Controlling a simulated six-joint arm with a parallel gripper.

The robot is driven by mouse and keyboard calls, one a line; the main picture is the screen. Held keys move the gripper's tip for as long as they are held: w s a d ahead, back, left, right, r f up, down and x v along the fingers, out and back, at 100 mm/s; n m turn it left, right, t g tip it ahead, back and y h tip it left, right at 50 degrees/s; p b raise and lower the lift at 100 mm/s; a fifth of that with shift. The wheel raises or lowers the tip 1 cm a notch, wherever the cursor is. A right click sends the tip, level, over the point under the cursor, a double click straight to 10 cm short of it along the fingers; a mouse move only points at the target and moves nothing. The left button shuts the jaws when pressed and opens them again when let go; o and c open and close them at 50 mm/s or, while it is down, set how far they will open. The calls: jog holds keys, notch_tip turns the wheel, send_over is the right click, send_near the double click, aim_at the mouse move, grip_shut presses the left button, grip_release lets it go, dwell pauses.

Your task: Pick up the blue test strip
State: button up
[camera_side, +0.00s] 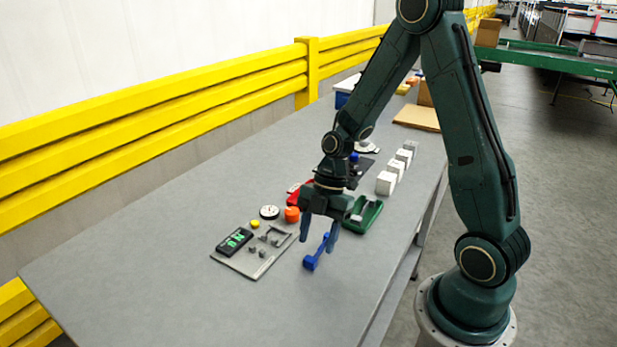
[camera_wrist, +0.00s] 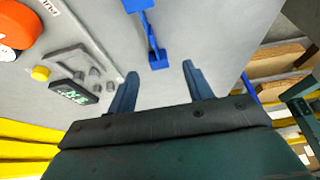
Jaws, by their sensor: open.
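The blue test strip (camera_side: 316,254) lies on the grey table, near the right edge of a grey plate. It is a narrow bar with wider blocks at its ends. In the wrist view the blue test strip (camera_wrist: 152,38) lies beyond the fingertips, lined up with the gap between them, its far end cut off by the frame. My gripper (camera_side: 319,237) points down above the strip, with its fingers apart. In the wrist view my gripper (camera_wrist: 160,70) shows nothing between its fingers. In the side view, the fingers partly overlap the strip, so I cannot tell the exact height.
The grey plate (camera_side: 237,262) with a black display (camera_side: 234,241) and small grey parts is left of the strip. An orange knob (camera_side: 292,214), a green tray (camera_side: 364,214) and white blocks (camera_side: 386,182) stand behind. The table's front left (camera_side: 170,300) is clear.

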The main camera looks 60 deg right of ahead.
aim_at(312, 257)
jog(key=shift+x, duration=2)
jog(key=shift+w, duration=0.1)
jog(key=c, duration=1.1)
